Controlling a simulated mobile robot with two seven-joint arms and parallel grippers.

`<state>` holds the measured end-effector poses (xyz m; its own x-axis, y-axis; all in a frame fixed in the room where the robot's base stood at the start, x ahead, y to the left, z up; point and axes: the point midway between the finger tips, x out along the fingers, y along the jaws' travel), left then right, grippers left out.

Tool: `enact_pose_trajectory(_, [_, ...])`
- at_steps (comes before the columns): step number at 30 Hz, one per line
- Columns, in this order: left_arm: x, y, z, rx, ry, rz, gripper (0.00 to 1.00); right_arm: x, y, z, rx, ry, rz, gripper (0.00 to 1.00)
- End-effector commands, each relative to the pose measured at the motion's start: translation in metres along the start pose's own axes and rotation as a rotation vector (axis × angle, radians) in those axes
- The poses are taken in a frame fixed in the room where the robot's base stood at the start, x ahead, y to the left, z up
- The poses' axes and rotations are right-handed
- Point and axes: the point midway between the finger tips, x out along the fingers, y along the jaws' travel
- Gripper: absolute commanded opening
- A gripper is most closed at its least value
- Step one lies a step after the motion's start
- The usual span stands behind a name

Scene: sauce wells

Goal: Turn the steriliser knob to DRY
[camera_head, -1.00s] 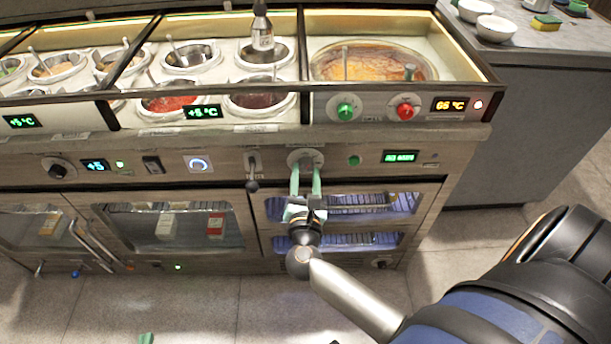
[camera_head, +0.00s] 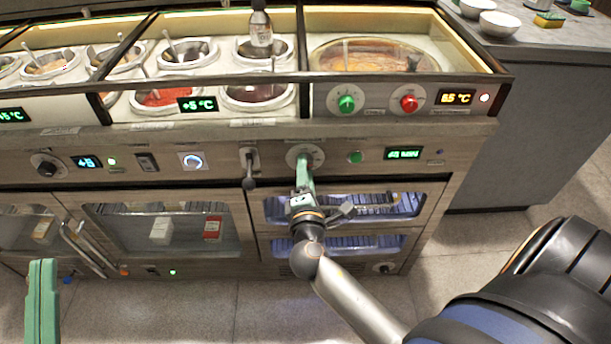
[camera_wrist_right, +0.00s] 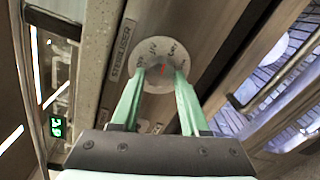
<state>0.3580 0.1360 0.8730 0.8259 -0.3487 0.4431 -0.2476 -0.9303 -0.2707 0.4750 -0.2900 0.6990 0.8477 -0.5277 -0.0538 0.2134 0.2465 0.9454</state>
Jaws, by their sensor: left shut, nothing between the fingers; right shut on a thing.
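The steriliser knob sits on a round pale dial (camera_head: 316,153) on the counter's front panel. In the right wrist view the dial (camera_wrist_right: 160,40) bears small lettering, with a STERILISER label beside it. My right gripper (camera_head: 304,172) is shut on the knob, its green fingers seen nearly edge-on. In the right wrist view the fingertips (camera_wrist_right: 160,72) close around the knob, which they mostly hide; a small red mark shows between them. I cannot read which setting it points to. My left gripper (camera_head: 42,290) is shut and empty at the lower left, away from the panel.
A green display (camera_head: 404,153) reading about 45 MIN and a green button (camera_head: 355,157) are right of the dial. A lever (camera_head: 249,168) hangs close on its left. The lit steriliser drawers (camera_head: 385,206) lie below. Sauce wells fill the counter top.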

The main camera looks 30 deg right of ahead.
Motion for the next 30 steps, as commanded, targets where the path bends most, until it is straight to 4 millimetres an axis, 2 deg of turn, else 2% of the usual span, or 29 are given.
enact_pose_trajectory(6, [-0.003,0.0,-0.056,0.066,0.235,0.014,0.0,0.001,-0.001,0.001,0.157,0.006,0.005,0.0])
enact_pose_trajectory(12, [-0.01,0.002,-0.09,0.106,0.377,0.025,0.0,0.001,0.0,0.001,0.249,0.01,0.005,0.0])
enact_pose_trajectory(30, [-0.01,0.003,-0.083,0.094,0.362,0.026,0.0,0.001,0.002,0.002,0.307,0.015,0.008,0.0])
